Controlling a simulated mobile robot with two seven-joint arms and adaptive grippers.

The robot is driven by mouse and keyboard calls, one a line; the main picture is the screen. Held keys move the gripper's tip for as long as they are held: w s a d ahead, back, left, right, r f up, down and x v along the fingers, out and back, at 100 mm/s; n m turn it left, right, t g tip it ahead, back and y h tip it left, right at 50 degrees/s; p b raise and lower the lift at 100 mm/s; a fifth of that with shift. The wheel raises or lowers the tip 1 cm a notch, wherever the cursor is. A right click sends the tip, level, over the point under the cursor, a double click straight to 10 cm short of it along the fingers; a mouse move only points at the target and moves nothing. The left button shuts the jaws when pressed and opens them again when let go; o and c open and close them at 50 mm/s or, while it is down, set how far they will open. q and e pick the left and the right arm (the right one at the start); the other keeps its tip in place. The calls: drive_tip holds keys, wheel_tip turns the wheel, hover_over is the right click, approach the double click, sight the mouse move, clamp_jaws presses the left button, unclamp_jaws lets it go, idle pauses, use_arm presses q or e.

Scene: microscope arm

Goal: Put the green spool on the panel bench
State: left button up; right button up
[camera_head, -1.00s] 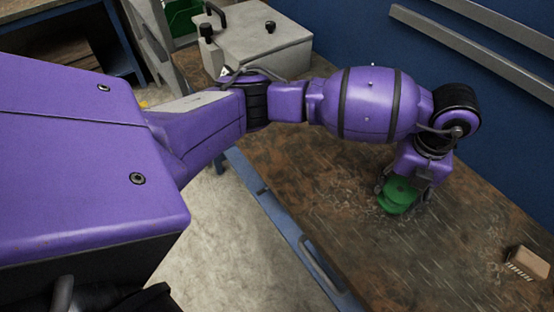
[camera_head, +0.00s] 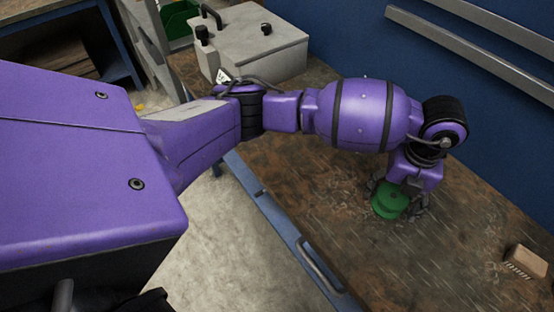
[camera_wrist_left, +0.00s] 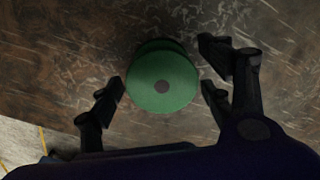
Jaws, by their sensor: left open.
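The green spool (camera_head: 390,200) is at the panel bench (camera_head: 330,225), seemingly standing on its worn brown top; its lower edge is partly hidden. In the left wrist view the spool (camera_wrist_left: 163,82) shows its round flange with a dark centre hole, with a second flange behind it. My left gripper (camera_head: 397,197) is above and around the spool, pointing down. My right gripper is not in view.
A brush (camera_head: 526,262) lies on the bench at the right. A grey box with black knobs (camera_head: 255,45) stands at the bench's far left end. A blue wall with grey rails (camera_head: 470,50) runs behind. The bench front right of the spool is clear.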

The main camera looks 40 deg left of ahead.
sight(393, 195)
use_arm(q)
wheel_tip(393, 195, up, 12)
drive_tip(key=shift+r, duration=0.2)
idle(0.4)
